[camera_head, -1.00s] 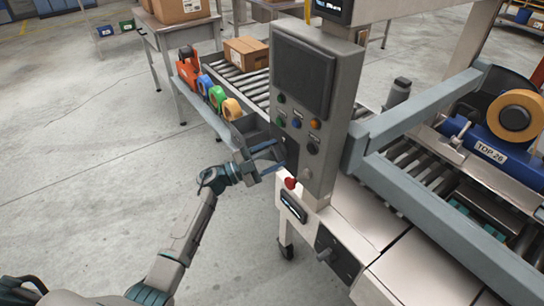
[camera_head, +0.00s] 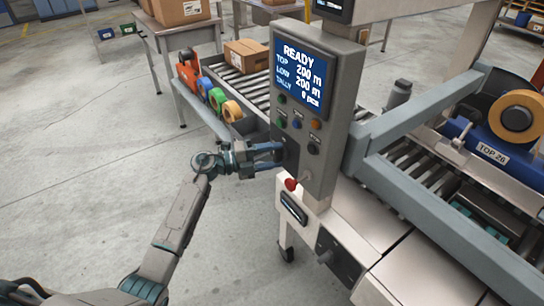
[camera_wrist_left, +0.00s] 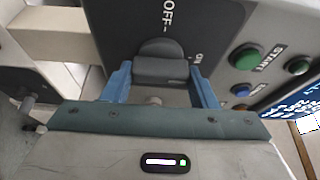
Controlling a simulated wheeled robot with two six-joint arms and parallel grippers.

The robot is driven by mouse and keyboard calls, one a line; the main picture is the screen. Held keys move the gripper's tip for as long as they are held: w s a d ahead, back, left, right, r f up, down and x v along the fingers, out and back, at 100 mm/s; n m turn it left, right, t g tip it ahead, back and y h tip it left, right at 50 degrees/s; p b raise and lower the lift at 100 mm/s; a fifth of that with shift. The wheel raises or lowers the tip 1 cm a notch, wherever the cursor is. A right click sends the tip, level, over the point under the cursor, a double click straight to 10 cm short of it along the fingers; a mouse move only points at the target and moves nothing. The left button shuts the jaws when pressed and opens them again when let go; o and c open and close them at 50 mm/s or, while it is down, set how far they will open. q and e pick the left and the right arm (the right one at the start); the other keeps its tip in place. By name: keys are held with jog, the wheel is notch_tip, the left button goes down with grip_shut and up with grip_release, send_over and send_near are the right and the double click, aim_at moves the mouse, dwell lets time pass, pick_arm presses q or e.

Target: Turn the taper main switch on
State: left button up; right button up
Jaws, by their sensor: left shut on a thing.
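The taper main switch is a dark rotary knob (camera_wrist_left: 160,64) on the black plate of the control panel, with an OFF label above it and an ON label to its right in the left wrist view. My left gripper (camera_head: 280,156) reaches the lower left side of the panel. In the left wrist view its blue fingers (camera_wrist_left: 161,84) are shut on the knob, one on each side. In the head view the knob is hidden behind the fingers. The panel screen (camera_head: 299,76) is lit and reads READY, with TOP and LOW at 200 m.
Green (camera_wrist_left: 244,57), blue and orange buttons sit beside the switch. A red knob (camera_head: 291,184) juts out below the gripper. Tape rolls (camera_head: 217,98) and a roller conveyor with a box (camera_head: 246,54) stand behind. The taper's frame (camera_head: 430,205) is at right; floor at left is clear.

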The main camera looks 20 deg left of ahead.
jog(key=shift+a, duration=0.3)
pick_arm(q)
jog(key=shift+f, duration=0.1)
pick_arm(e)
jog(key=shift+a+f, duration=0.1)
jog(key=shift+a, duration=0.15)
pick_arm(q)
jog(key=o, duration=1)
pick_arm(e)
jog(key=shift+d, duration=0.2)
jog(key=shift+d, duration=0.1)
pick_arm(q)
jog(key=shift+s+a, duration=0.25)
jog(key=shift+a, duration=0.25)
jog(key=shift+b+v, duration=1.4)
jog(key=shift+v, duration=3.45)
pick_arm(e)
jog(key=w+r, duration=0.2)
jog(key=w, duration=0.4)
jog(key=shift+w+a, duration=0.25)
